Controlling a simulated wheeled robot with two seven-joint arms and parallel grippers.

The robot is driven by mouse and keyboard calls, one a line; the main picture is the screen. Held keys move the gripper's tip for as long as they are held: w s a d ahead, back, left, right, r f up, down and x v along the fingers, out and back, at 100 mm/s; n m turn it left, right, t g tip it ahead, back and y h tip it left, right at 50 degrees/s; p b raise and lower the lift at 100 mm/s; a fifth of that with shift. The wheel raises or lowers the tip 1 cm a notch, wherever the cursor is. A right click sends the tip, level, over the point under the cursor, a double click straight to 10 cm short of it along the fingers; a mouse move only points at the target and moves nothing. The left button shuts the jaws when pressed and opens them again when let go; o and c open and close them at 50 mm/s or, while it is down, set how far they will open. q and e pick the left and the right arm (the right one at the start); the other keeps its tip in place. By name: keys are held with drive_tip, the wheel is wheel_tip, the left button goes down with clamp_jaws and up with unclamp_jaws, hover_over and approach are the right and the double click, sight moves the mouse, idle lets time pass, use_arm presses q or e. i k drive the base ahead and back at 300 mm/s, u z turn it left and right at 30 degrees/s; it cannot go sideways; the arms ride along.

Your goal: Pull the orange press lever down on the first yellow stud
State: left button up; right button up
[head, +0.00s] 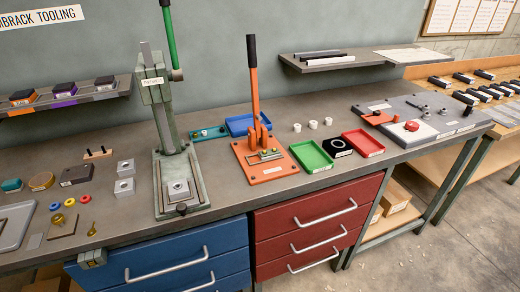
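The orange press lever (255,90) stands nearly upright with a black grip at its top. It rises from an orange press (265,172) on the workbench. A small grey strip (265,157) with small yellowish and greenish spots lies on the press base at the lever's foot; the spots are too small to tell as studs. A brass-yellow piece (57,219) stands on a brown plate at the left of the bench. Neither of my grippers is in view.
A grey press (168,120) with a green lever (169,35) stands left of the orange press. A blue tray (247,125) lies behind it, with green (312,157) and red (363,143) trays to its right. A wall shelf (330,62) is above.

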sight(251, 38)
drive_tip(key=z, duration=1.6)
drive_tip(key=i, duration=1.3)
drive_tip(key=u, duration=2.75)
